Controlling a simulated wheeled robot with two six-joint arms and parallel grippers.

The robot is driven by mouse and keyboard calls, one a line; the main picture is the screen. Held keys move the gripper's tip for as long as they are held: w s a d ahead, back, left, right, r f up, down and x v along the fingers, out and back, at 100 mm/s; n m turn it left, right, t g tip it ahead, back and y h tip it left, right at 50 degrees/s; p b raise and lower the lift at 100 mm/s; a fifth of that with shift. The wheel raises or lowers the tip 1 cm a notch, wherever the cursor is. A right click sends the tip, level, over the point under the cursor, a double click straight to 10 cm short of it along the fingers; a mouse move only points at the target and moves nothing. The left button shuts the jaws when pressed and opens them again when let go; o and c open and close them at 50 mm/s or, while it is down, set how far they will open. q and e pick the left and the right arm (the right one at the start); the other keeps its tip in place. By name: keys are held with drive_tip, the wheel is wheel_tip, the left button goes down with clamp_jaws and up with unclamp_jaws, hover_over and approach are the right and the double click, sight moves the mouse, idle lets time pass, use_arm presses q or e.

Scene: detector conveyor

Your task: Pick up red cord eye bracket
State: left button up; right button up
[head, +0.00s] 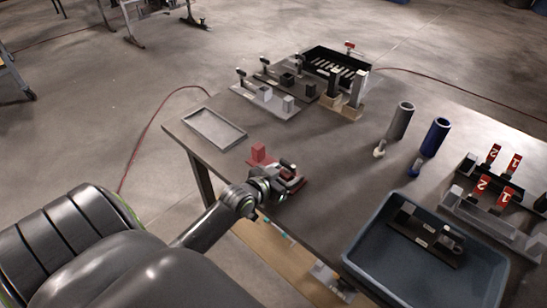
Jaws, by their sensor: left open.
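My left gripper (291,172) is open, just to the right of and nearer than the red piece. The gripper is low over the table near the front edge. More red shows around and beyond its fingers; I cannot tell whether this is part of the gripper or another piece. My right gripper is not in view.
A shallow grey tray (213,129) lies at the table's left corner. Fixtures with blocks (267,96) and a black slotted bin (337,69) stand behind. A grey tube (400,121) and blue tube (436,138) stand right. A blue-grey bin (376,268) is front right. The table's middle is clear.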

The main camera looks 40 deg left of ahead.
use_arm(q)
drive_tip(key=shift+w+f, duration=0.1)
drive_tip(key=shift+w, duration=0.15)
drive_tip(key=shift+c, duration=0.4)
drive_tip(key=c, duration=1.2)
clamp_jaws()
